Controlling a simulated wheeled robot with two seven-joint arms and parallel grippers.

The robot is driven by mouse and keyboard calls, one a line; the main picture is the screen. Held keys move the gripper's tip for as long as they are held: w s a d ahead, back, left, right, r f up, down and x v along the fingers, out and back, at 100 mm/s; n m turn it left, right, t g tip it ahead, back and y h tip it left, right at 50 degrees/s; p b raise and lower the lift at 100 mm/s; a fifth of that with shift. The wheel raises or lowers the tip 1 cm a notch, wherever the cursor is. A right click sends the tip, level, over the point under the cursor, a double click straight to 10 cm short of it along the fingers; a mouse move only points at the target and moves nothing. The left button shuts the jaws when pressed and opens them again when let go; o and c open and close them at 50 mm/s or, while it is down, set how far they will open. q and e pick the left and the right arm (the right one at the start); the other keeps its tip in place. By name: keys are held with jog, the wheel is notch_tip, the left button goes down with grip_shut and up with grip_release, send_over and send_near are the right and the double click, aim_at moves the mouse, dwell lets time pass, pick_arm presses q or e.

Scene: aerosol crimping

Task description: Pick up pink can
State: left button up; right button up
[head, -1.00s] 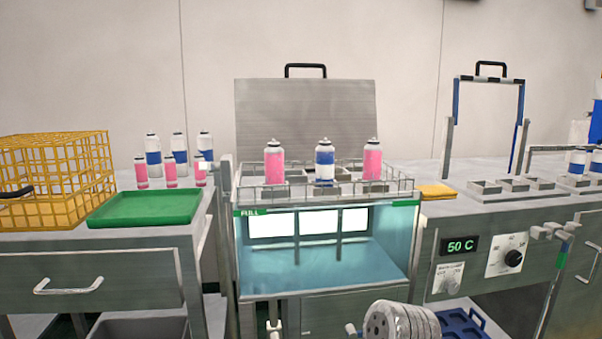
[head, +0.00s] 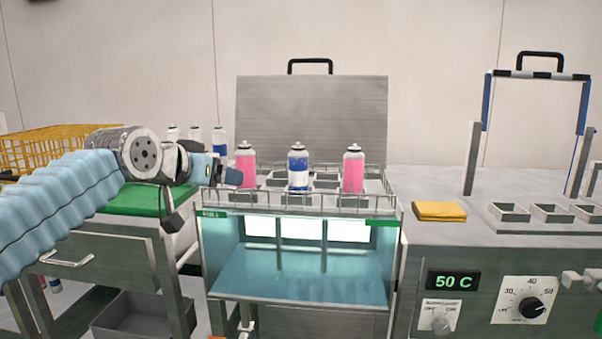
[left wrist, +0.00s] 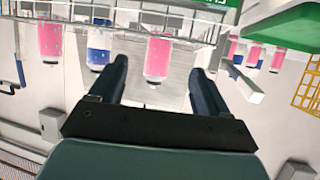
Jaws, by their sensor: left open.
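Two pink cans and a blue-banded can (head: 298,170) stand upright in a row in the wire rack (head: 300,203) on top of the water bath. The left pink can (head: 245,164) is beside the tips of my left gripper (head: 228,174), which reaches in from the left. The right pink can (head: 353,170) stands apart from it. In the left wrist view, which is upside down, my left gripper (left wrist: 158,72) is open, with the nearest pink can (left wrist: 157,57) showing between its fingertips, ungripped. My right gripper is out of view.
A green tray (head: 135,203) and a yellow wire basket (head: 50,148) are on the left table, partly behind my left arm. More cans (head: 220,140) stand behind it. A yellow cloth (head: 440,211) lies on the right counter. A grey lid (head: 310,118) stands behind the cans.

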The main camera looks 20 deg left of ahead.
aim_at(241, 170)
pick_arm(q)
jog(key=w, duration=0.4)
jog(key=w+f, duration=0.1)
jog(key=w, duration=0.2)
jog(key=shift+w+a+f+p, duration=0.1)
jog(key=shift+p, duration=0.3)
jog(key=p+x, duration=0.1)
jog(key=x, duration=0.5)
jog(key=shift+a, duration=0.15)
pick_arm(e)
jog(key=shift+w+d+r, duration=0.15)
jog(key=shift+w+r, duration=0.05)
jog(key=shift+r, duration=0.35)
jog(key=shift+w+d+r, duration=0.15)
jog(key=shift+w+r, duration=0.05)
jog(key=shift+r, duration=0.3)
pick_arm(q)
jog(key=shift+c, duration=0.2)
jog(key=c, duration=1)
jog(key=shift+r, duration=0.2)
jog(key=shift+c, duration=0.4)
jog(key=shift+r, duration=0.1)
